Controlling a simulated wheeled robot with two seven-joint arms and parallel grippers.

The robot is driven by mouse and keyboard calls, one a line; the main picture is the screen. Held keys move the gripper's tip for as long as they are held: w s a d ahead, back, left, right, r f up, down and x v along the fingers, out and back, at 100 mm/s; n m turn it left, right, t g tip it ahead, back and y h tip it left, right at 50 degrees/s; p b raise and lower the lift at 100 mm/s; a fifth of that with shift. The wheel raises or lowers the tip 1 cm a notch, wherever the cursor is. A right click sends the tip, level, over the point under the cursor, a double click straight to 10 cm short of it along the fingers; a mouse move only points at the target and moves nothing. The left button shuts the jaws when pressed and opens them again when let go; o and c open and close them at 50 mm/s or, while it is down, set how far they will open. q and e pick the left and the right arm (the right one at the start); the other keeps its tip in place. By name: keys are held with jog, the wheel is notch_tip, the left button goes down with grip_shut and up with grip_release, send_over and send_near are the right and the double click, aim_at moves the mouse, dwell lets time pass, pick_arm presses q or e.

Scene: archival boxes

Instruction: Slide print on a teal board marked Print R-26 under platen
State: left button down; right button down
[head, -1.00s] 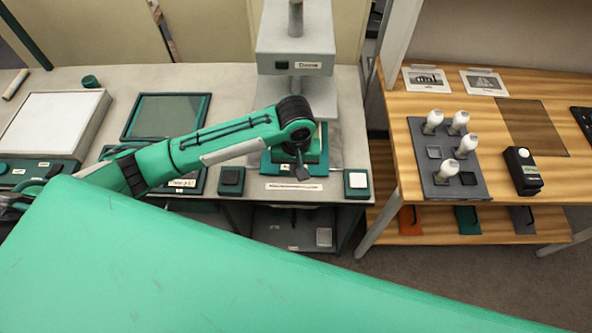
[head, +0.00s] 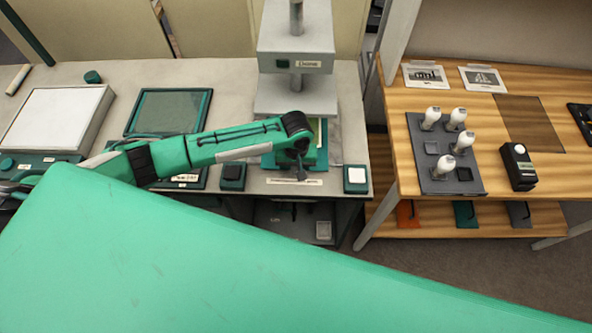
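The press stands at the back centre, with a labelled grey head (head: 275,45) above a flat grey platen (head: 280,104). A teal board (head: 319,157) lies on the table in front of the press, largely hidden by my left wrist. A pale strip shows at its far side; its marking cannot be read. I cannot tell how far its back edge reaches beneath the platen. My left gripper (head: 300,173) points down at the board's front edge; its fingers are small and dark, and whether they hold the board is unclear. My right gripper is out of view.
A dark block (head: 233,177) and a white-topped block (head: 356,179) flank the front of the press. A teal-framed panel (head: 168,112) and a white light panel (head: 55,120) lie left. A wooden bench (head: 400,85) with several white-topped tools stands right.

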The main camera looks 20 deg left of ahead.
pick_arm(q)
jog(key=shift+w+a, duration=0.25)
jog(key=shift+w, duration=0.6)
jog(key=shift+w+a, duration=0.2)
jog(key=shift+w, duration=0.6)
jog(key=shift+p, duration=0.3)
